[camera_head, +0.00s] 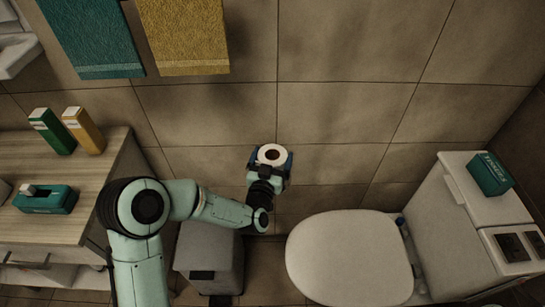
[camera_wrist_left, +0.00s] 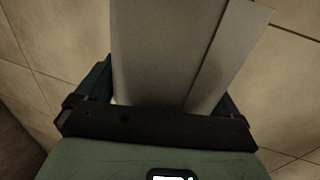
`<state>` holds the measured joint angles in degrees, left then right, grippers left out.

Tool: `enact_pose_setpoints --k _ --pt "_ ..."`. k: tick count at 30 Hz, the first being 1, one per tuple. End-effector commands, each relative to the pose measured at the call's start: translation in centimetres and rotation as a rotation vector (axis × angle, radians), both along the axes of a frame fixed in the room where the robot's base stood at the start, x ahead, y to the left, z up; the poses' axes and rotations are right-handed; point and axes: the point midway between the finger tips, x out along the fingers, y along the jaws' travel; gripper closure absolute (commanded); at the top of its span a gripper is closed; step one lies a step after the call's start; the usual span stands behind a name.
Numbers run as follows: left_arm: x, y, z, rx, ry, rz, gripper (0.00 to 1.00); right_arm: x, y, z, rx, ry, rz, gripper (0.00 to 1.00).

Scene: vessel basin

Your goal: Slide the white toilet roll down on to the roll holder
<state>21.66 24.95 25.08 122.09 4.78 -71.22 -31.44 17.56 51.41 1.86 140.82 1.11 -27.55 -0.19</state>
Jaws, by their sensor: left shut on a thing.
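The white toilet roll (camera_head: 272,154) is held upright between the blue fingers of my left gripper (camera_head: 271,158), near the tiled wall. Its dark core opening faces up towards the head camera. In the left wrist view the white roll (camera_wrist_left: 165,50) fills the space between the two fingers of the left gripper (camera_wrist_left: 165,95), which is shut on it. I cannot make out the roll holder in either view; it may be hidden below the roll and gripper. My right gripper is not in view.
A toilet with a closed lid (camera_head: 350,258) stands to the right, with a teal box (camera_head: 489,174) on its cistern. A grey bin (camera_head: 210,258) stands below my left arm. A wooden counter (camera_head: 95,180) with cartons is at left. Towels (camera_head: 185,35) hang above.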

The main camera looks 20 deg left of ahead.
Motion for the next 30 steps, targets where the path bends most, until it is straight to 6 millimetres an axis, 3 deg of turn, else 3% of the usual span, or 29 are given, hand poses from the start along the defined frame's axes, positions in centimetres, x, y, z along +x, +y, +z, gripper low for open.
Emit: enact_pose_setpoints --k 8,9,20,23,30 --pt "0.0 0.0 0.0 0.000 -0.001 0.000 0.37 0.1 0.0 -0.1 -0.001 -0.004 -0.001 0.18" --pt "0.0 0.0 0.0 0.000 -0.001 0.000 0.00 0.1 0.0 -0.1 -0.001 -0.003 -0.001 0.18" --pt "-0.8 -0.2 -0.1 0.001 0.000 0.000 0.00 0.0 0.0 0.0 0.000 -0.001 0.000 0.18" --pt "-2.2 -0.5 -0.1 0.001 0.001 -0.002 0.00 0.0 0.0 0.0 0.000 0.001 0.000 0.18" --pt "-7.8 -1.6 -0.1 0.001 0.002 -0.003 0.00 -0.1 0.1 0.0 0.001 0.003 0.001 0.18"
